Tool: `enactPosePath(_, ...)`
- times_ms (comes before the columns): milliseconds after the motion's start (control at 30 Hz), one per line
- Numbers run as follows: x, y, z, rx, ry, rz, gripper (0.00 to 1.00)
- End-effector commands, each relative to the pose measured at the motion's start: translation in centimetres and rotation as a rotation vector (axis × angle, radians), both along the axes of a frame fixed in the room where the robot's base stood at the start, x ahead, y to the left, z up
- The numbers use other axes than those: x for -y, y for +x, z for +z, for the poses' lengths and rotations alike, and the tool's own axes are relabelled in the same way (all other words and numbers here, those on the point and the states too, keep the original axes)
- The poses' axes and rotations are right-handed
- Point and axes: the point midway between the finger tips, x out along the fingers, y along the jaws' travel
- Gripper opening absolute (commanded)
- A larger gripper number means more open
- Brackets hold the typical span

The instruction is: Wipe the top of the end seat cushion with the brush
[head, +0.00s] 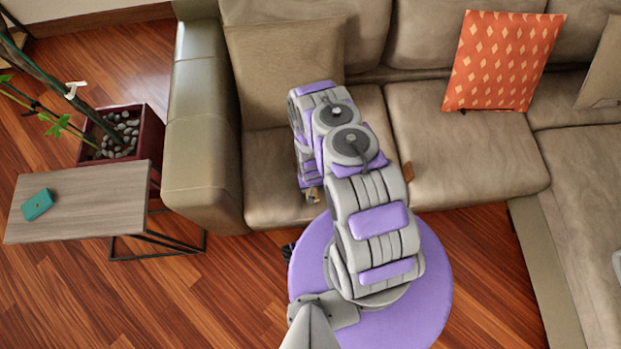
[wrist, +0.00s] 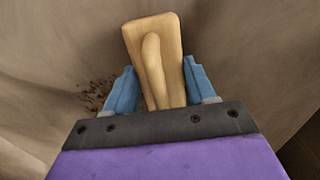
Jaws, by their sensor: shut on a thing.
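The end seat cushion (head: 262,180) is the beige seat at the sofa's left end, beside the armrest. My arm hides part of it. My gripper (head: 312,194) is over this cushion, near its front part. In the wrist view, its blue fingers (wrist: 158,88) are shut on the wooden brush (wrist: 170,40), one on each side. The brush's pale back and raised handle show; its underside is hidden, so I cannot tell whether it touches the cushion. Dark crumb-like specks (wrist: 95,94) lie on the beige fabric (wrist: 240,65), left of the brush.
A beige pillow (head: 285,70) leans behind the end seat. An orange patterned pillow (head: 505,60) stands on the middle seat (head: 465,150). The left armrest (head: 203,130) rises beside the end seat. A side table (head: 90,195) with a teal item (head: 37,204) and a planter (head: 140,122) stand left.

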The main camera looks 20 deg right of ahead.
Motion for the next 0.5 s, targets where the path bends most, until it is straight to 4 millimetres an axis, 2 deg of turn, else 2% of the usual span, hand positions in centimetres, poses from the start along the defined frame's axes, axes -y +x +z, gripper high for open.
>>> enactPosePath(333,1.7,-0.3,-0.1,-0.001,0.0,-0.002,0.26)
enactPosePath(500,1.9,0.5,-0.1,0.002,0.0,-0.001,0.26)
